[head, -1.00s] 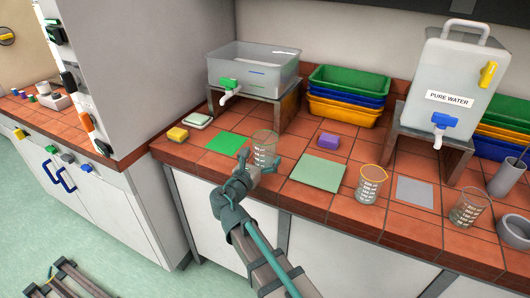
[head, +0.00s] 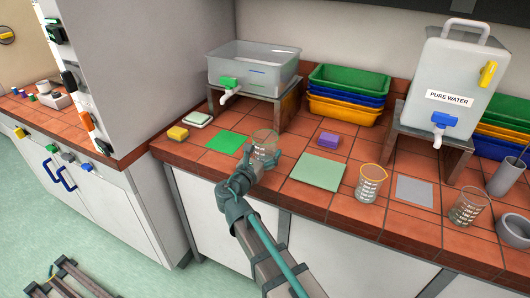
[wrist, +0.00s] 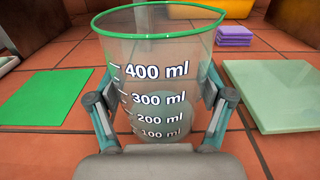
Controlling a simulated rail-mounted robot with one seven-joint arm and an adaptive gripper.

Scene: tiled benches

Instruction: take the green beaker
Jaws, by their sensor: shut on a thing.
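The green beaker (wrist: 152,60) is clear, with a green rim and white volume marks. It stands upright between the fingers of my gripper (wrist: 160,112), one finger against each side, and the gripper is shut on it. In the head view the beaker (head: 265,143) is near the front of the tiled bench, right of the bright green mat, with my gripper (head: 255,163) at its near side. I cannot tell whether its base touches the tiles. It looks empty.
A bright green mat (head: 226,142) lies left and a pale green mat (head: 318,172) right. A yellow-rimmed beaker (head: 370,185) and another beaker (head: 467,207) stand further right. A tank on a stand (head: 250,70) is behind left.

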